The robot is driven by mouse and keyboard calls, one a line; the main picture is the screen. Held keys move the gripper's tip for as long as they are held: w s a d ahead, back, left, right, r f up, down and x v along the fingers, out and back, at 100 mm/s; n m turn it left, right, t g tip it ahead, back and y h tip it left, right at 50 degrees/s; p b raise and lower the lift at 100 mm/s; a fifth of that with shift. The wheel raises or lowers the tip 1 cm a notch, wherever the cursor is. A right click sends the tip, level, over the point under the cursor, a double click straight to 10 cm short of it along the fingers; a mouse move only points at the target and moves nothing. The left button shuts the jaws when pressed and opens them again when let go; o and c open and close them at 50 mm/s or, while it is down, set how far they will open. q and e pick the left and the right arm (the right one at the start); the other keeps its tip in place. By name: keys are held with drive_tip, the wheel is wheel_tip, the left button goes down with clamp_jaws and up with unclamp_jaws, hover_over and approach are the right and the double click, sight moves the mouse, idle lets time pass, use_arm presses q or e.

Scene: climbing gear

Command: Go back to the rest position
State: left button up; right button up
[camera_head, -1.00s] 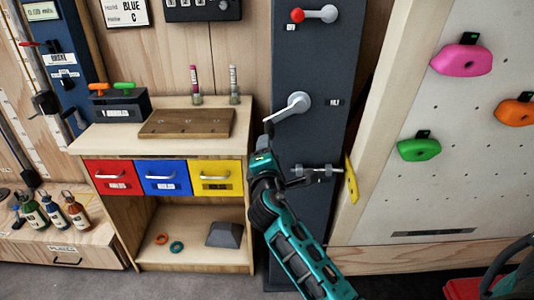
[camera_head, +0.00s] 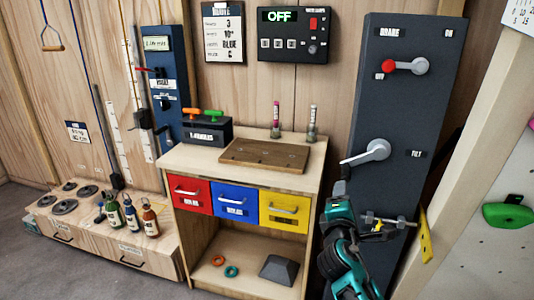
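My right arm, teal and black, rises from the bottom right. Its gripper (camera_head: 343,175) is at the front of the dark lever panel (camera_head: 393,115), just below the free end of the grey lower lever (camera_head: 370,152) by the TILT label. I cannot tell whether it touches that lever. The fingers are small and dark, so their opening is unclear. The upper lever (camera_head: 405,66) has a red knob and points left toward the OFF label. My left gripper is not in view.
A wooden cabinet (camera_head: 190,158) with red, blue and yellow drawers stands left of my arm. A low bench (camera_head: 107,243) with bottles is farther left. A yellow piece (camera_head: 425,235) and a clamp-like metal fitting (camera_head: 388,222) are right of my arm. Grey floor shows at the lower left.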

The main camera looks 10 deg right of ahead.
drive_tip(key=s+a+f+m+g+y, duration=0.1)
drive_tip(key=s+a+f+m+y, duration=0.25)
drive_tip(key=s+f, duration=0.35)
drive_tip(key=s+a+f+m+g+y, duration=0.15)
drive_tip(key=s+a+f+y, duration=0.25)
drive_tip(key=f, duration=0.5)
drive_tip(key=s+a+f+m+y, duration=0.1)
drive_tip(key=s+a+f+m, duration=0.1)
drive_tip(key=s+m, duration=0.1)
drive_tip(key=s+a+f+m+g+y, duration=0.1)
drive_tip(key=s+a+f+m, duration=0.1)
drive_tip(key=s, duration=0.4)
drive_tip(key=s+a+f+m+y, duration=0.1)
drive_tip(key=s+a+f+m, duration=0.1)
drive_tip(key=s+m, duration=0.1)
drive_tip(key=shift+s+a+m+g+y, duration=0.3)
drive_tip(key=shift+s+a+g+y, duration=0.05)
drive_tip(key=shift+s, duration=0.5)
drive_tip(key=shift+c, duration=0.2)
